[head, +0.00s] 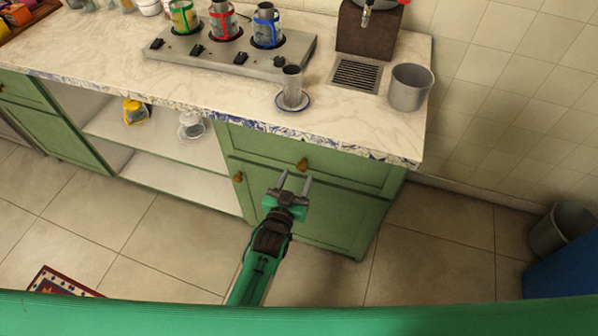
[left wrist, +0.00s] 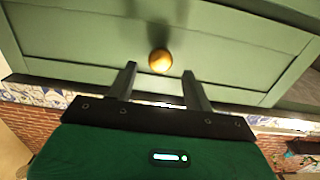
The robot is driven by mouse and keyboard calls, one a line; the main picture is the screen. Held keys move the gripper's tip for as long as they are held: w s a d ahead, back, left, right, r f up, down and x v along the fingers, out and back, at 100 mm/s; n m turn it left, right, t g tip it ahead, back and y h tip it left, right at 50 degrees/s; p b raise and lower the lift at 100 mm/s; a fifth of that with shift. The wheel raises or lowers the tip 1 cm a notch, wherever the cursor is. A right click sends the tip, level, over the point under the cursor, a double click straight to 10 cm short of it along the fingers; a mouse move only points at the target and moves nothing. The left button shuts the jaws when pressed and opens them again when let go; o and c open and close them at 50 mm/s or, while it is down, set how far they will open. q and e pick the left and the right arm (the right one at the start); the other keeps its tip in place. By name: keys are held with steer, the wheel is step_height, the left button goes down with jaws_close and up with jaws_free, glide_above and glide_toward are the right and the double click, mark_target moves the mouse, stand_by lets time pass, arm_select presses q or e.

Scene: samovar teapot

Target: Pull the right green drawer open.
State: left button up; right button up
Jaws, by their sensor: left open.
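The right green drawer (head: 345,172) is under the counter's right end, with a round brass-coloured knob (head: 302,164) in its front. It looks shut. My left gripper (head: 295,180) is in front of the cabinet, just below the knob in the head view. Its two fingers are apart and empty. In the left wrist view the knob (left wrist: 160,61) shows between and beyond the fingertips (left wrist: 160,70), against the green drawer front (left wrist: 100,35). I cannot tell the exact gap between fingertips and knob. My right gripper is not in view.
A green cabinet door (head: 335,215) with its own knob (head: 238,176) is below the drawer. Open shelves (head: 165,150) are to the left. A glass on a saucer (head: 291,104) and a grey bucket (head: 409,88) stand on the counter above.

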arm_select(q)
steer(key=shift+x, duration=1.35)
jaws_close()
